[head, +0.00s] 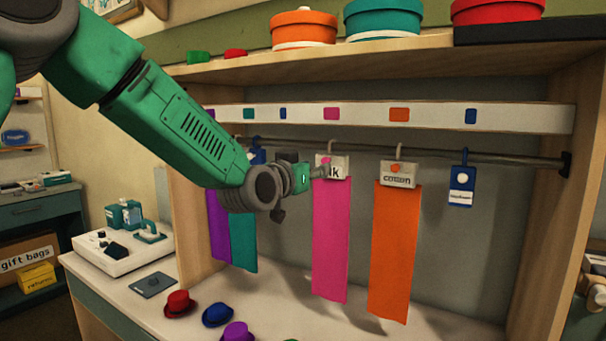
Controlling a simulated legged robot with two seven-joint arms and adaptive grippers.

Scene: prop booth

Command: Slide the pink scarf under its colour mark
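The pink scarf (331,240) hangs from a hook on the rail (435,158), under a white card with a pink spot and partly hidden lettering. Its pink colour mark (331,113) is on the white strip above, and the scarf's hook appears almost straight below it. My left gripper (318,173) reaches in from the left, with its fingertips at the left edge of the card. It overlaps the card in the picture; I cannot tell whether it touches or grips it. My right gripper is not in view.
The orange scarf (394,250) hangs right of the pink one, then a small blue tag (461,190). Purple (218,225) and teal (243,242) scarves hang left, partly behind my arm. Small hats (217,315) lie on the counter below. The rail between pink and orange is clear.

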